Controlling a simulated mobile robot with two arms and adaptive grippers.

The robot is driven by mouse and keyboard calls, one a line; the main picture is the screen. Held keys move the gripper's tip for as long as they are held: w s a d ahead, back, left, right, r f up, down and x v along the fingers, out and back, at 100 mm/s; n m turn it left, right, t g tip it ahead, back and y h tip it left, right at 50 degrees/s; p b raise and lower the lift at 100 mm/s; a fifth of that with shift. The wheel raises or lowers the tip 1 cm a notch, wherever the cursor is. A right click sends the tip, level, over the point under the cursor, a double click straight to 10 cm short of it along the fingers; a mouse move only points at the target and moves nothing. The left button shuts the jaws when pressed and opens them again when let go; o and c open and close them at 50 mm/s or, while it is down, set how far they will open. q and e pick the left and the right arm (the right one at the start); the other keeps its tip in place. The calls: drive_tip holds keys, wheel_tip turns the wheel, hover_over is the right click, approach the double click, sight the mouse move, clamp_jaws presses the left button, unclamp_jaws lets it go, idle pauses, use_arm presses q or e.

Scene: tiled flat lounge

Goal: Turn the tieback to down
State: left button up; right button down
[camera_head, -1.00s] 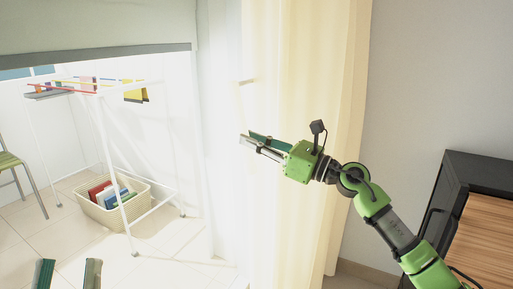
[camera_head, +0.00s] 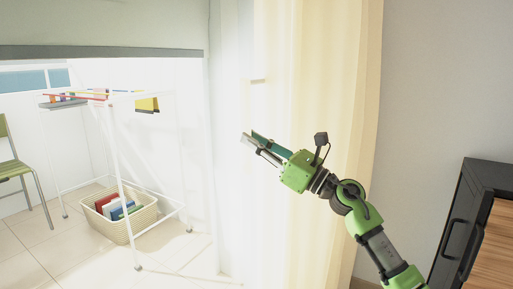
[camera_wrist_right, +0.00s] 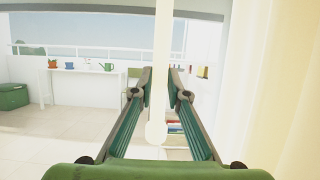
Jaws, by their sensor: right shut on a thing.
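The tieback (camera_wrist_right: 158,95) is a slim white bar with a rounded lower end. In the right wrist view it stands upright between the two fingers of my right gripper (camera_head: 251,138), which is shut on it. In the head view the bar is washed out against the bright wall and curtain, so its tilt cannot be told there. The pale cream curtain (camera_head: 318,90) hangs right behind and beside the gripper. My left gripper is not in view.
A white drying rack (camera_head: 115,150) with a basket (camera_head: 145,218) of coloured things under it stands to the left. A green chair (camera_head: 14,168) is at the far left. A black cabinet (camera_head: 462,215) with a wood front stands at the right. The tiled floor between is clear.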

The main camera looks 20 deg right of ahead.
drive_tip(key=shift+w+r+b, duration=0.15)
drive_tip(key=shift+r+b, duration=0.05)
drive_tip(key=shift+b, duration=0.1)
idle(0.4)
drive_tip(key=c, duration=2)
unclamp_jaws()
drive_tip(key=shift+o, duration=0.2)
drive_tip(key=shift+a+f, duration=0.1)
drive_tip(key=shift+f, duration=0.05)
drive_tip(key=v, duration=1.2)
drive_tip(key=shift+f, duration=0.2)
